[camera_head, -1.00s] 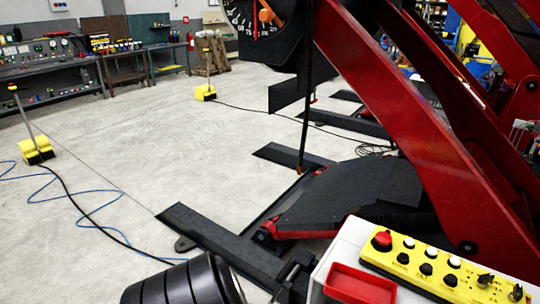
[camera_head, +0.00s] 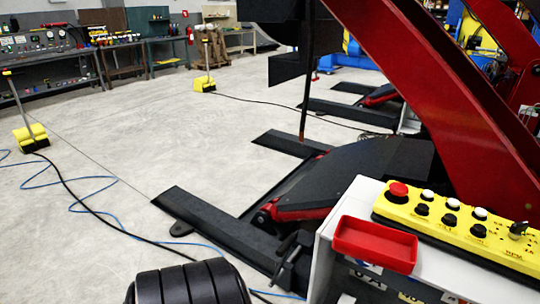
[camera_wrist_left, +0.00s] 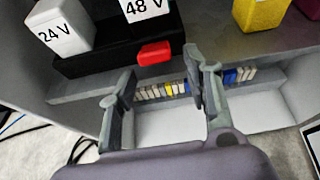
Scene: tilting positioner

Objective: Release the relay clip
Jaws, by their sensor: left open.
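In the left wrist view a red tab (camera_wrist_left: 155,53), which looks like the relay clip, sticks out from the front of a black holder (camera_wrist_left: 90,63). White blocks marked 24 V (camera_wrist_left: 62,30) and 48 V (camera_wrist_left: 143,8) stand on this holder. My left gripper (camera_wrist_left: 158,65) is open and empty. Its grey fingers lie to either side of the red tab in the picture; whether they touch it I cannot tell. My right gripper is in neither view.
A row of small terminals (camera_wrist_left: 165,90) runs behind the fingers. A yellow block (camera_wrist_left: 258,14) stands at upper right. The head view shows a grey cabinet (camera_head: 330,255) with a red tray (camera_head: 375,240) and a yellow button panel (camera_head: 465,228), beside a red lifting frame (camera_head: 400,75).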

